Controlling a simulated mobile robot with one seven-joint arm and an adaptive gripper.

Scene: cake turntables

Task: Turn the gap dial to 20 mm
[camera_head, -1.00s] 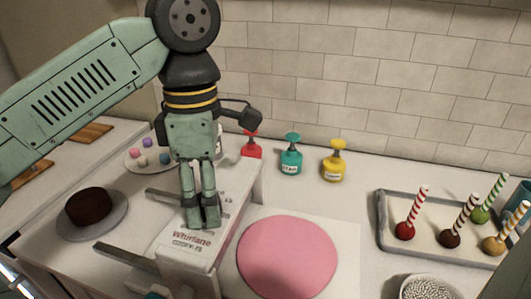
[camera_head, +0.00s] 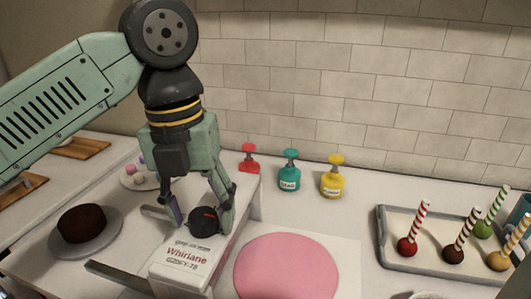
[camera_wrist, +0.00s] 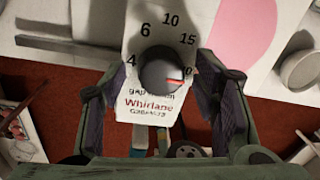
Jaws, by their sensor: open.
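The gap dial (camera_head: 204,220) is a dark round knob on top of the white Whirlane machine (camera_head: 182,262). In the wrist view the dial (camera_wrist: 160,72) has a red pointer at its right side, aimed right and slightly down. Marks 4, 6, 10 and 15 run around it; the mark right of the dial, close to the pointer, is partly hidden and only a 0 shows. My gripper (camera_head: 199,219) is open, pointing down, with one finger on each side of the dial. In the wrist view my gripper (camera_wrist: 157,78) shows gaps beside the dial.
A pink disc (camera_head: 287,265) lies right of the machine. A brown cake (camera_head: 87,222) stands on a plate at left. Red (camera_head: 249,157), teal (camera_head: 289,172) and yellow (camera_head: 333,178) bottles stand behind. A tray (camera_head: 384,232) of cake pops is at right. Grey bars (camera_head: 118,276) extend left from the machine.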

